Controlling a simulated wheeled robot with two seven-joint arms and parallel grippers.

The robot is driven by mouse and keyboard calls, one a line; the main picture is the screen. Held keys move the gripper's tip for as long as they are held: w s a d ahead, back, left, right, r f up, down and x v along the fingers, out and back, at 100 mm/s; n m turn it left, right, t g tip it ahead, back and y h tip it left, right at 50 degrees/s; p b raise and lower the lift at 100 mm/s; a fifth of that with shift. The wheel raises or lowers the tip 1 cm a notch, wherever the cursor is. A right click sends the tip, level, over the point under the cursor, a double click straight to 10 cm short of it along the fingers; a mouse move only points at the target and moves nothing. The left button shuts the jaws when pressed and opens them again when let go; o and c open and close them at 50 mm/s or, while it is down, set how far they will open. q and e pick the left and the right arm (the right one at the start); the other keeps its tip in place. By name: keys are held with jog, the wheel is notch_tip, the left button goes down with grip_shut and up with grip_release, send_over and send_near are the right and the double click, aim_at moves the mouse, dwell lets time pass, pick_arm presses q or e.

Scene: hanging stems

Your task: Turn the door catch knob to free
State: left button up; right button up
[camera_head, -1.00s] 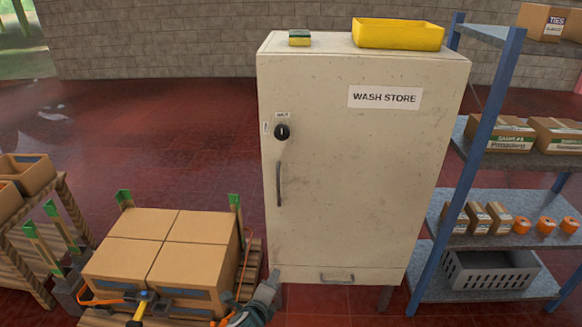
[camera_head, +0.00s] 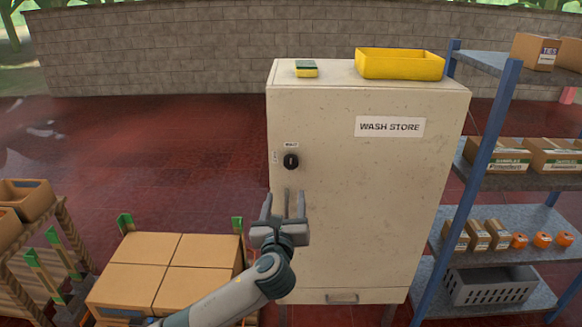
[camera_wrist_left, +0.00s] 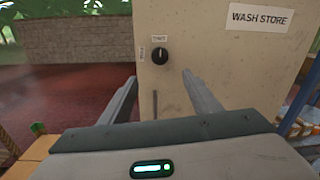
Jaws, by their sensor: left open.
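The black door catch knob (camera_head: 291,161) is on the upper left of the cream cabinet door (camera_head: 365,200), with small labels above and left of it. Its pale mark looks upright. It also shows in the left wrist view (camera_wrist_left: 160,56), beyond and between the fingers. My left gripper (camera_head: 285,203) is open and empty, fingers pointing up, below the knob in the head view and apart from it. It partly covers the long door handle, whose upper part shows in the wrist view (camera_wrist_left: 155,103). My right gripper is not in view.
A yellow tray (camera_head: 400,64) and a sponge (camera_head: 306,69) lie on the cabinet top. A blue-posted shelf (camera_head: 490,140) with boxes stands close on the right. Stacked cartons (camera_head: 150,265) are at lower left.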

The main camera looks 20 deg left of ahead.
aim_at(291, 165)
pick_arm(q)
jog(key=p+x, duration=0.3)
jog(key=x, duration=1.4)
jog(key=shift+w, duration=0.15)
jog(key=c, duration=1.1)
